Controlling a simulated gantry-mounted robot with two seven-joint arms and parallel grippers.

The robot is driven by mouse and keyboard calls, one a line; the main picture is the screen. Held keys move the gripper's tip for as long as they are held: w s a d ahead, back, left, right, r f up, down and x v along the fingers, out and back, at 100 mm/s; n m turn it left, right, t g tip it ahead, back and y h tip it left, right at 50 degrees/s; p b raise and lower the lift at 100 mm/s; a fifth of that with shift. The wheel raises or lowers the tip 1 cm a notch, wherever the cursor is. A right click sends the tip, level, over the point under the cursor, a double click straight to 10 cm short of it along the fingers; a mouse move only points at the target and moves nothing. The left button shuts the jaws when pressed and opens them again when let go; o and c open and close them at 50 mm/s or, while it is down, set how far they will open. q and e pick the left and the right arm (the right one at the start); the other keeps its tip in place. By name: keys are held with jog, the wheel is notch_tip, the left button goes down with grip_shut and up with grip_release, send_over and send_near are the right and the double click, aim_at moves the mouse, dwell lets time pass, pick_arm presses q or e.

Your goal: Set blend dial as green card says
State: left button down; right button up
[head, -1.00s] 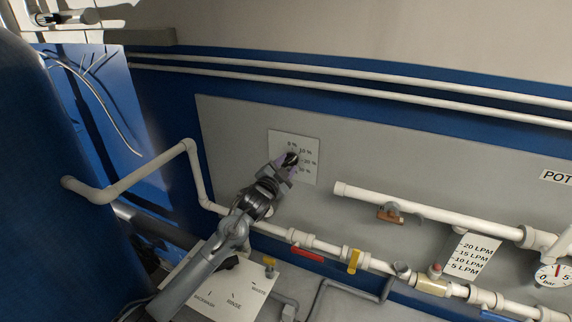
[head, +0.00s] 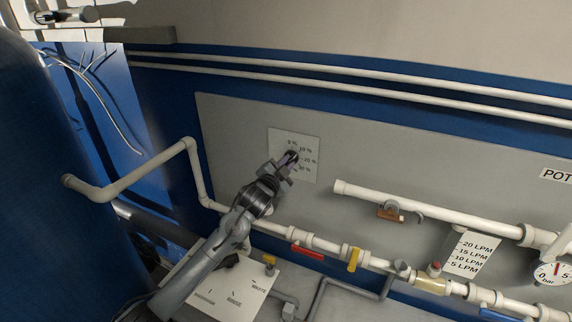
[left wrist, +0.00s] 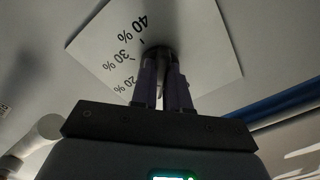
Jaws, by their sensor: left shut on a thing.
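The blend dial (head: 292,156) is a dark knob on a white scale plate (head: 308,142) on the grey wall panel. My left gripper (head: 287,162) is shut on the dial, which shows between the fingers in the left wrist view (left wrist: 158,54). The fingers cover much of the dial, so I cannot tell its setting. No green card shows. My right gripper is not in view.
White pipes with a red-handled valve (head: 307,252) and a yellow-handled valve (head: 354,260) run below right of the dial.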

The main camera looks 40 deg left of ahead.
pick_arm(q)
jog(key=m, duration=0.3)
jog(key=shift+m, duration=0.4)
jog(key=m+b, duration=0.1)
jog(key=m, duration=0.3)
jog(key=shift+m, duration=0.3)
jog(key=c, duration=1.1)
grip_release()
jog(key=shift+s, duration=0.1)
